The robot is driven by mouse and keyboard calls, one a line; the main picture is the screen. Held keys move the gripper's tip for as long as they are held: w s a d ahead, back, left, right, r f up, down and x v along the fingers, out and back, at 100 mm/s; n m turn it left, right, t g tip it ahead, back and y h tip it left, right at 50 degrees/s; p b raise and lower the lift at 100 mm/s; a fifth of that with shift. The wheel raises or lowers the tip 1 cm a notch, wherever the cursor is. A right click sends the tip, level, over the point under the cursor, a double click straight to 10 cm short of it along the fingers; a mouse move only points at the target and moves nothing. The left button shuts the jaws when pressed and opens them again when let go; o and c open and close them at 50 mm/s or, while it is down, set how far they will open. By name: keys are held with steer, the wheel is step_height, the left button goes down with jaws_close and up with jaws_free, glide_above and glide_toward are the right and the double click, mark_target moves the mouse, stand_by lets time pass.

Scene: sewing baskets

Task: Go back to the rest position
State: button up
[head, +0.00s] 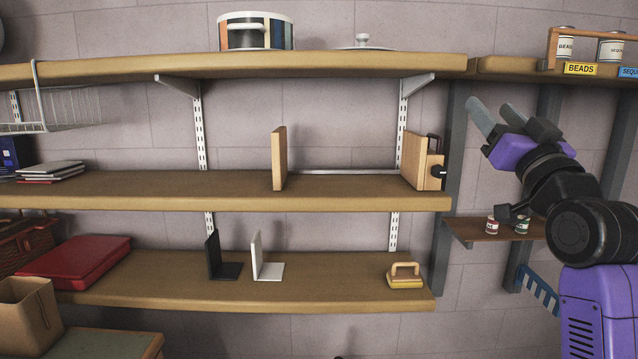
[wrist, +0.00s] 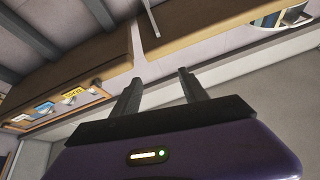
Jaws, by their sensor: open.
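My gripper (head: 492,117) is raised at the right of the head view, in front of the wall and the dark shelf uprights. Its two fingers point up and to the left. In the wrist view my gripper (wrist: 158,85) shows its two dark fingers apart, with nothing between them. No object is held.
Three long wooden shelves fill the left and middle; the middle shelf (head: 340,194) carries wooden bookends. A small brown shelf (head: 470,230) with two little jars is below my arm. A rack of labelled jars (head: 578,68) stands above it.

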steer(key=s+a+f+m+h, duration=0.1)
steer(key=s+f, duration=0.5)
steer(key=f, duration=0.4)
steer(key=s+a+f+g+h, duration=0.1)
steer(key=s+f, duration=0.4)
steer(key=f, duration=0.5)
steer(key=s+a+f+m+h, duration=0.1)
steer(key=s+f, duration=0.5)
steer(key=f, duration=0.4)
steer(key=s+a+f+n+g, duration=0.1)
steer(key=s+f, duration=0.5)
steer(key=s, duration=0.6)
steer(key=s+a+f+n+g+y, duration=0.1)
steer(key=s+a+f+g, duration=0.2)
steer(key=s, duration=0.9)
steer(key=s+a+f+n+g+y, duration=0.1)
steer(key=s+a+f+g, duration=0.1)
steer(key=s+f, duration=0.8)
steer(key=shift+s+g, duration=0.9)
